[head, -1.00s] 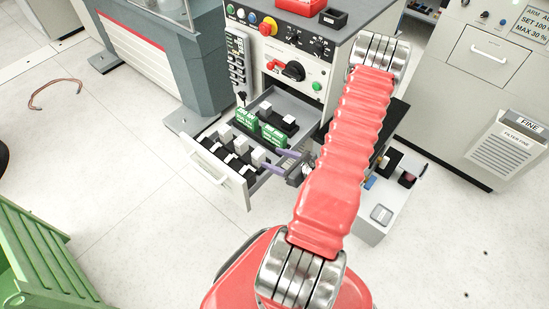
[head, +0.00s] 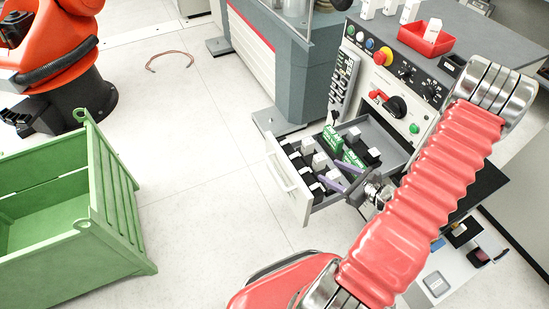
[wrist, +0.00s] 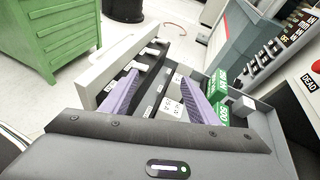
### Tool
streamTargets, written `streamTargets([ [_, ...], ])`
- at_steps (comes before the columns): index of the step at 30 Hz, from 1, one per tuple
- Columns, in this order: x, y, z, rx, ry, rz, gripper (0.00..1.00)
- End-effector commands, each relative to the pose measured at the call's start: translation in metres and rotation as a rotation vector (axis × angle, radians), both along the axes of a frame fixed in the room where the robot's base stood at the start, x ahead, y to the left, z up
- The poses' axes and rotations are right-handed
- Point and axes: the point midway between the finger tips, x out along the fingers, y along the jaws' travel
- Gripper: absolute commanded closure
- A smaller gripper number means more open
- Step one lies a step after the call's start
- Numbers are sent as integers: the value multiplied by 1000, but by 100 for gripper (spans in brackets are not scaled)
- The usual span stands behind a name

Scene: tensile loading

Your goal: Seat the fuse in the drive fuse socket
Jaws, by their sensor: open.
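An open grey drawer (head: 287,187) sticks out of the control cabinet. Black holders with white blocks (head: 308,146) stand in it, along with green lettered boxes (head: 331,137). I cannot tell which white piece is the fuse or which holder is the drive fuse socket. My gripper (head: 330,171) is over the drawer, its purple fingers apart. In the wrist view the drawer front (wrist: 112,63) is at the left. The open fingers reach over the drawer, with white labelled pieces (wrist: 172,106) seen between them and nothing held. A green box (wrist: 217,90) is close beside the right finger.
The cabinet panel (head: 392,100) with knobs and buttons rises behind the drawer. A red tray (head: 425,40) with a white block is on top. A green crate (head: 105,225) stands at the left, an orange robot arm (head: 62,45) behind it. Floor between crate and drawer is clear.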

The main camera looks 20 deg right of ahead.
Motion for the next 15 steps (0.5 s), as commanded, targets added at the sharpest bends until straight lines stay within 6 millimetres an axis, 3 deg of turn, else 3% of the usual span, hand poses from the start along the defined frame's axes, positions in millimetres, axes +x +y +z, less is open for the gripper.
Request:
streamTargets([
  [6,23,54,53,-130,-25,275,46],
  [15,29,127,109,-321,-47,632,46],
])
